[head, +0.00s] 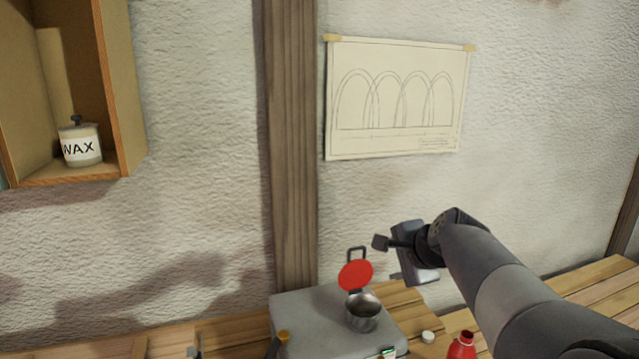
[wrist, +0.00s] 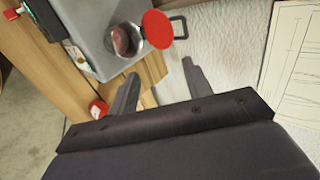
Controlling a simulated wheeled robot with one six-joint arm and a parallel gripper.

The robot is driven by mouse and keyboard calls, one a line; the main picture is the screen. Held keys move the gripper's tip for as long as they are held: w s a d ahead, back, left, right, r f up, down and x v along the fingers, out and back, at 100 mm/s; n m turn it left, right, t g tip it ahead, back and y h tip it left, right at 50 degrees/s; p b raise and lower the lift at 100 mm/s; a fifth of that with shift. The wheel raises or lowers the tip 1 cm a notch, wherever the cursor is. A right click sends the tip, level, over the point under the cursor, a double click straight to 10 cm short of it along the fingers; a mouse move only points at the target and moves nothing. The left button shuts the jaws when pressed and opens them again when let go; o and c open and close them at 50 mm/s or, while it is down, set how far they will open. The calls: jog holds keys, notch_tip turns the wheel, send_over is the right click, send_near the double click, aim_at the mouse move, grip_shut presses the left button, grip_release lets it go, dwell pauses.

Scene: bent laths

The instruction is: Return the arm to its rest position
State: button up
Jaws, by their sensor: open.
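My gripper (head: 385,258) is at the end of my dark grey arm, raised above the right side of the wooden workbench (head: 605,283). In the wrist view its two fingers (wrist: 160,85) are spread apart with nothing between them. The gripper is apart from the grey box and the metal cup on it. My arm reaches in from the lower right of the head view.
A grey box (head: 300,313) on the bench carries a metal cup (head: 362,313) with a raised red lid (head: 355,274). A red bottle (head: 462,346) stands below my arm. A wax jar (head: 80,143) sits in a wall shelf. A drawing (head: 398,100) hangs on the wall.

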jog(key=w+a+f+p, duration=0.2)
jog(key=w+a+f, duration=0.1)
jog(key=w, duration=0.6)
jog(key=w+a+f+p, duration=0.2)
jog(key=w+f, duration=0.2)
jog(key=w, duration=0.5)
jog(key=shift+a+f, duration=0.4)
